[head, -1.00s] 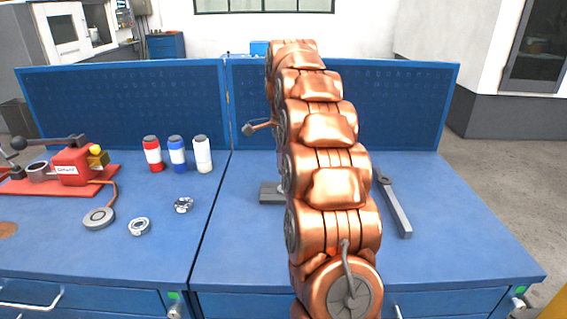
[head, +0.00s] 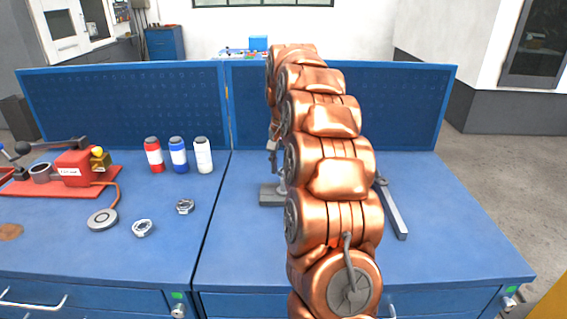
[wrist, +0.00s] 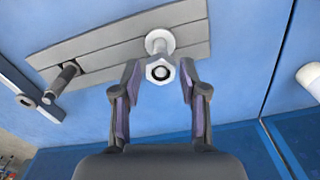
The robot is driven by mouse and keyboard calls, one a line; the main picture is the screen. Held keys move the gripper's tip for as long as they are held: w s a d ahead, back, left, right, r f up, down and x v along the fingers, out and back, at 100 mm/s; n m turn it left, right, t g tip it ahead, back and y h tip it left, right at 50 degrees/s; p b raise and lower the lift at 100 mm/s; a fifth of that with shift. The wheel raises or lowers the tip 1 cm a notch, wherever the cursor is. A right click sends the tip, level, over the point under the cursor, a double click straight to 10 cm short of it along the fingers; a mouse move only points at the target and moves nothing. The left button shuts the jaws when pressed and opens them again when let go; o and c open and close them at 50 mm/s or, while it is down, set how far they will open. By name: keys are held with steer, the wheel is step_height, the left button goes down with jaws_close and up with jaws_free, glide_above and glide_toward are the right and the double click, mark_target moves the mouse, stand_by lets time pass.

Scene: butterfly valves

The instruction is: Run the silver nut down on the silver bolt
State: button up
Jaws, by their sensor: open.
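The silver nut (wrist: 160,71) sits around the upper end of the silver bolt (wrist: 159,41), whose tip shows in the nut's hole. The bolt stands on a grey plate (wrist: 105,48), which also shows in the head view (head: 271,197) on the right bench, partly behind my arm. My gripper (wrist: 158,82) is open, with one finger on each side of the nut and visible gaps to it. In the head view my gripper (head: 273,150) points down above the plate, mostly hidden by my arm.
A dark bolt (wrist: 64,76) stands on the same plate. A wrench (head: 392,208) lies to the right of my arm. On the left bench are two loose nuts (head: 142,228) (head: 185,206), several bottles (head: 178,155) and a red device (head: 75,167). A perforated panel (head: 120,105) rises behind.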

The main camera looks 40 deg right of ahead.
steer(key=n+p, duration=0.1)
steer(key=n, duration=0.4)
steer(key=shift+r+p, duration=0.15)
steer(key=shift+p, duration=0.2)
steer(key=n+p, duration=0.1)
steer(key=n, duration=0.3)
steer(key=shift+p, duration=0.3)
steer(key=shift+n, duration=0.9)
steer(key=shift+d, duration=0.1)
jaws_close()
